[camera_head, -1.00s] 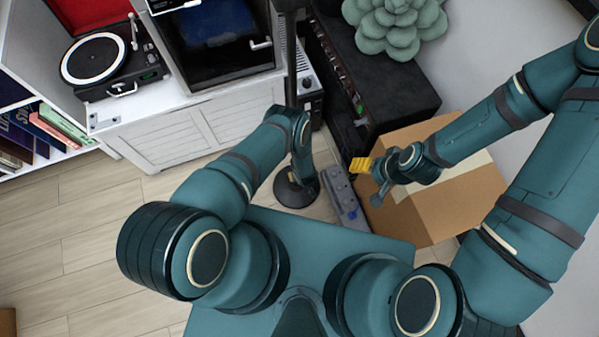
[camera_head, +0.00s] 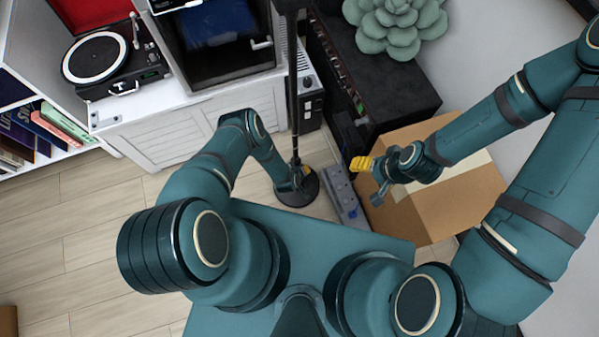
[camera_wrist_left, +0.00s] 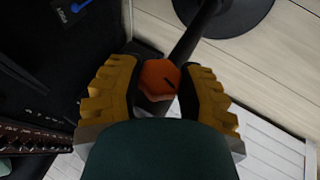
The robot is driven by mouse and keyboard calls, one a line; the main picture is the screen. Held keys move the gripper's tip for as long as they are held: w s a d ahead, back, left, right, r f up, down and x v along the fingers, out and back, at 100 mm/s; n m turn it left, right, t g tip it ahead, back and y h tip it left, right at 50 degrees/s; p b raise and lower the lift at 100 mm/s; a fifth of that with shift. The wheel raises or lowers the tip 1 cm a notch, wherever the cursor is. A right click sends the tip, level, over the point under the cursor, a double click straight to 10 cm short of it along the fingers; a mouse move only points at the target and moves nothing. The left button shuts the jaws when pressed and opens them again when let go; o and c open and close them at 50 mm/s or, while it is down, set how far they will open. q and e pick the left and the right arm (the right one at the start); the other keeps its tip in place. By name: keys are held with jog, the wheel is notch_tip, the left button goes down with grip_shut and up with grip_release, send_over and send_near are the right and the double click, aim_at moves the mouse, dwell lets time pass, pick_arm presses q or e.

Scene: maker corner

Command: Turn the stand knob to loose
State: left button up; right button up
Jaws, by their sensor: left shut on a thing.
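The stand is a black pole (camera_head: 292,75) on a round black base (camera_head: 311,193) on the floor. In the left wrist view its pole (camera_wrist_left: 197,34) runs up to the round base (camera_wrist_left: 228,12). An orange faceted knob (camera_wrist_left: 157,76) with a dark line on its face sits on the pole. My left gripper (camera_wrist_left: 158,88) is shut on the knob, a yellow finger on each side. In the head view my left gripper (camera_head: 300,177) is at the pole, and the knob is hidden there. My right gripper (camera_head: 368,178) is away from the stand, above a cardboard box; its opening is unclear.
The cardboard box (camera_head: 450,205) stands at the right. A grey power strip (camera_head: 342,192) lies beside the stand base. A black amplifier (camera_head: 385,65) and a white cabinet (camera_head: 185,135) stand behind. Wood floor (camera_head: 70,240) is clear at the left.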

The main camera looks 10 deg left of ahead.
dwell(0.5)
pick_arm(q)
jog(key=o, duration=1.2)
jog(key=shift+v, duration=3.8)
